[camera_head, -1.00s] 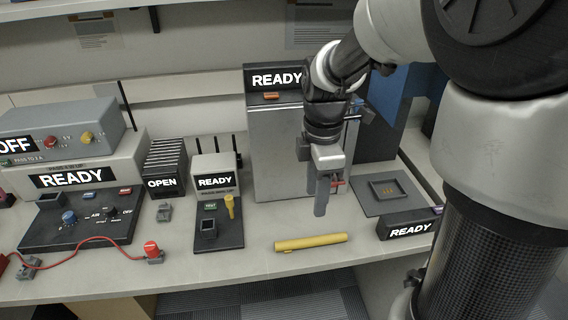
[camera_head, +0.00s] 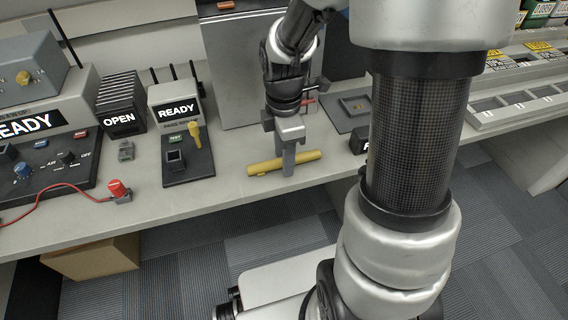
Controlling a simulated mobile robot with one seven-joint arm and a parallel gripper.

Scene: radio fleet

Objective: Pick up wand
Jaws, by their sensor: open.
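The wand, a yellow rod (camera_head: 308,156), lies flat near the front edge of the bench, running left to right. A smaller yellow piece (camera_head: 194,133) stands upright on the black base of a tester to the left. My gripper (camera_head: 289,172) points down over the middle of the yellow rod. Its fingers are open and overlap the rod in the picture, hiding part of its middle. I cannot tell whether they touch it. The rod lies on the bench top.
The tester marked READY (camera_head: 176,110) and a rack marked OPEN (camera_head: 119,101) stand to the left. A red-capped plug (camera_head: 118,190) with a red cable lies near the front edge. A dark tray (camera_head: 356,104) is to the right. Bare bench (camera_head: 226,160) lies left of the rod.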

